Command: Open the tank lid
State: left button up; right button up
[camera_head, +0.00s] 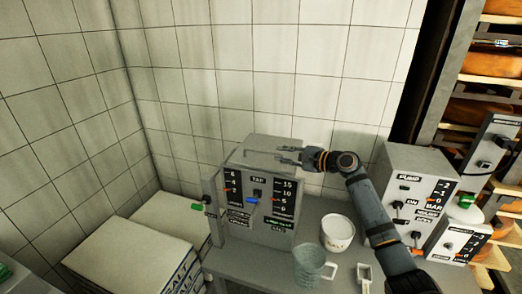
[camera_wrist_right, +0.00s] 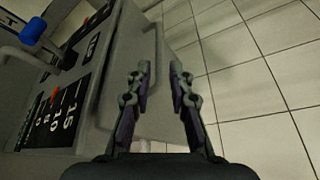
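The tank is a grey box (camera_head: 272,226) with a TAP label, scales and a blue-handled tap on its front. Its grey lid (camera_head: 266,151) lies flat on top and looks closed. My right gripper (camera_head: 289,155) reaches in from the right, at the lid's right part. In the right wrist view the gripper (camera_wrist_right: 160,72) has its two fingers apart with nothing clearly held between them. The lid (camera_wrist_right: 138,112) shows behind the fingers, with a thin handle-like edge (camera_wrist_right: 157,40) just beyond the fingertips. I cannot tell if they touch. My left gripper is not in view.
A white tub (camera_head: 337,246), a clear jug (camera_head: 309,266) and a small white scoop-like item (camera_head: 364,272) stand before the tank on the grey table. A PUMP box (camera_head: 408,172) stands right. Salt sacks (camera_head: 135,250) lie left. A tiled wall (camera_head: 290,70) stands behind.

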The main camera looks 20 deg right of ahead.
aim_at(265, 152)
jog(key=p+x, duration=0.1)
jog(key=x, duration=0.3)
jog(key=shift+w+a+r, duration=0.1)
jog(key=shift+w+a, duration=0.05)
jog(key=shift+a, duration=0.25)
jog(key=x, duration=0.4)
jog(key=shift+w+f+p, duration=0.25)
jog(key=shift+w+p, duration=0.05)
jog(key=shift+a, duration=0.15)
jog(key=shift+c, duration=0.7)
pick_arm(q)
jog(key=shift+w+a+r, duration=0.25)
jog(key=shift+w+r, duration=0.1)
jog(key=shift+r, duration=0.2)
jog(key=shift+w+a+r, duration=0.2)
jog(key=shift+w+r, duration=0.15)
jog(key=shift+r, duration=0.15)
pick_arm(e)
grip_shut()
